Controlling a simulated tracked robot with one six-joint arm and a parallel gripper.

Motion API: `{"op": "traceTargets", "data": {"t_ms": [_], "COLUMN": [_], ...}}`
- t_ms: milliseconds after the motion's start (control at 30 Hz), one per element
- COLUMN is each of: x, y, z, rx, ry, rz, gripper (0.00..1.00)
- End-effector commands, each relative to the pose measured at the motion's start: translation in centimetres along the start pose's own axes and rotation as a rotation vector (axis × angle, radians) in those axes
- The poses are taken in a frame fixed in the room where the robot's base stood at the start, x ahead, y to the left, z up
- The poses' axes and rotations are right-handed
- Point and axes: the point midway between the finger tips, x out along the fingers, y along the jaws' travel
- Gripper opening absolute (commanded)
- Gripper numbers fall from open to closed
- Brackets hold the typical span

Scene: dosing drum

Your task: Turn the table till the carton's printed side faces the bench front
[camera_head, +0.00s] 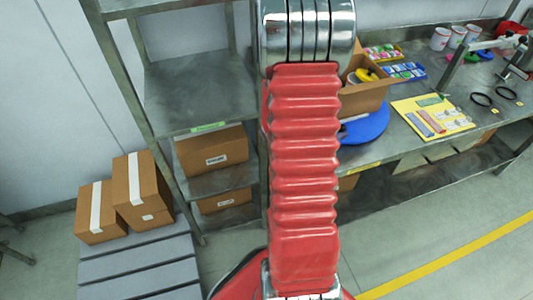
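A blue round table (372,126) lies on the grey bench (400,148), near its left end and front edge. An open brown carton (370,101) stands on it, with a yellow round thing (365,75) showing inside. My red arm covers the left part of the carton and table. I see no print on the carton faces that show; which side bears the print I cannot tell. My gripper is not in view.
The bench holds a yellow mat (433,117) with small items, blue and yellow trays, black rings (481,99) and white cans. A metal shelf (200,90) with cartons stands left. Taped cartons (140,190) sit on a grey pallet (140,262). Floor is clear at lower right.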

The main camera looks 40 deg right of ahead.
Motion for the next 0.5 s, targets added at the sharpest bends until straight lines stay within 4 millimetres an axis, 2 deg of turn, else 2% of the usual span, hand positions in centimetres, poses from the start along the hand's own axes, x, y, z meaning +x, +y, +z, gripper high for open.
{"op": "traceTargets", "data": {"t_ms": [500], "x": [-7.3], "y": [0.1], "z": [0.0], "rx": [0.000], "ry": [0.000], "rz": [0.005], "gripper": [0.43]}}
